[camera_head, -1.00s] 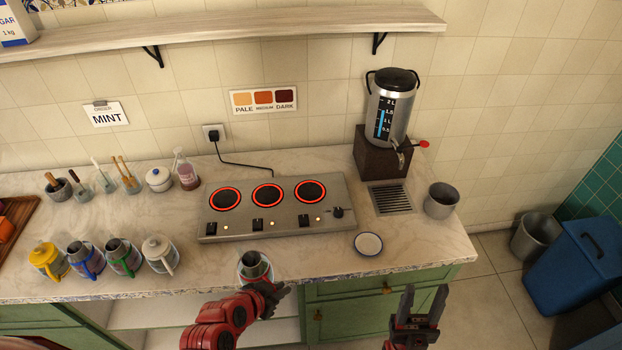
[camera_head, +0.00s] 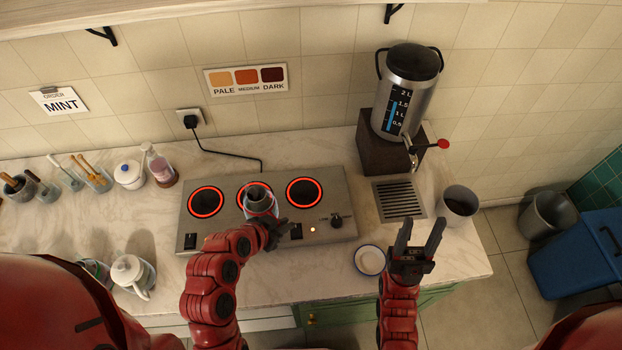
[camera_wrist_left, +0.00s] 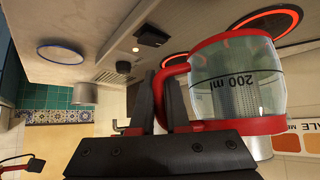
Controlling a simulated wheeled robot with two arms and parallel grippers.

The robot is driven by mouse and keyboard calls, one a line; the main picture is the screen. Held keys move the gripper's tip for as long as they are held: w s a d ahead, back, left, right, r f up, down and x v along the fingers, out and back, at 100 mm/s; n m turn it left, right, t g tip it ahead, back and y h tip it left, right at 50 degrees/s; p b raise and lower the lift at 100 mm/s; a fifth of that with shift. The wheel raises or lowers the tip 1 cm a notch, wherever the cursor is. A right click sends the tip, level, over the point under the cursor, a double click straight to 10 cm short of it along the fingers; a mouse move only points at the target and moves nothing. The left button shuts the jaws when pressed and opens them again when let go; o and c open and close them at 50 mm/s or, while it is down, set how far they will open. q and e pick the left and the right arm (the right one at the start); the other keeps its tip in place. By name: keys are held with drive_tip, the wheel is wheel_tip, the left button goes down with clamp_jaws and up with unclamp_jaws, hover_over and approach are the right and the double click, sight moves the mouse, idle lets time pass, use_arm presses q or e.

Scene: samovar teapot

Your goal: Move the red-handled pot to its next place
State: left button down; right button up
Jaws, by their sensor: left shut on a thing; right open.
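The red-handled pot (camera_head: 261,201) is a small clear vessel with a grey metal insert. It is at the middle burner (camera_head: 242,190) of the hob and covers part of its glowing ring. Whether its base touches the hob, I cannot tell. My left gripper (camera_head: 274,232) is shut on its handle, on the near right side. In the left wrist view the pot (camera_wrist_left: 240,78) shows a "200 ml" mark, a red rim and red handle, with my left gripper (camera_wrist_left: 160,95) at the handle. My right gripper (camera_head: 420,243) is open and empty, over the counter's front.
The left burner (camera_head: 206,201) and right burner (camera_head: 304,192) glow red and are bare. An urn (camera_head: 407,90) with a red-tipped tap stands beside a drip grate (camera_head: 398,199). A white saucer (camera_head: 370,260) and grey bin (camera_head: 459,204) are at right.

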use_arm(q)
drive_tip(key=w+d+b, duration=0.2)
drive_tip(key=w+b, duration=0.1)
drive_tip(key=w+d+f+b, duration=0.1)
drive_tip(key=w+d+b, duration=0.1)
drive_tip(key=d+b, duration=0.1)
drive_tip(key=shift+w+d+f+b, duration=0.1)
drive_tip(key=shift+w+f+b, duration=0.1)
drive_tip(key=shift+w+b, duration=0.35)
drive_tip(key=w+d, duration=0.1)
drive_tip(key=w+d+p, duration=0.1)
drive_tip(key=w+d, duration=0.1)
drive_tip(key=w+d+p, duration=0.1)
drive_tip(key=shift+w+d+r, duration=0.15)
drive_tip(key=shift+w+r, duration=0.2)
drive_tip(key=shift+w+d+f+p, duration=0.25)
drive_tip(key=shift+w+d+p, duration=0.05)
drive_tip(key=shift+w+d, duration=0.1)
drive_tip(key=shift+w, duration=0.05)
wheel_tip(320, 180, down, 2)
drive_tip(key=shift+f+p, duration=0.1)
drive_tip(key=shift+p, duration=1.05)
drive_tip(key=shift+f, duration=0.65)
drive_tip(key=shift+f, duration=0.15)
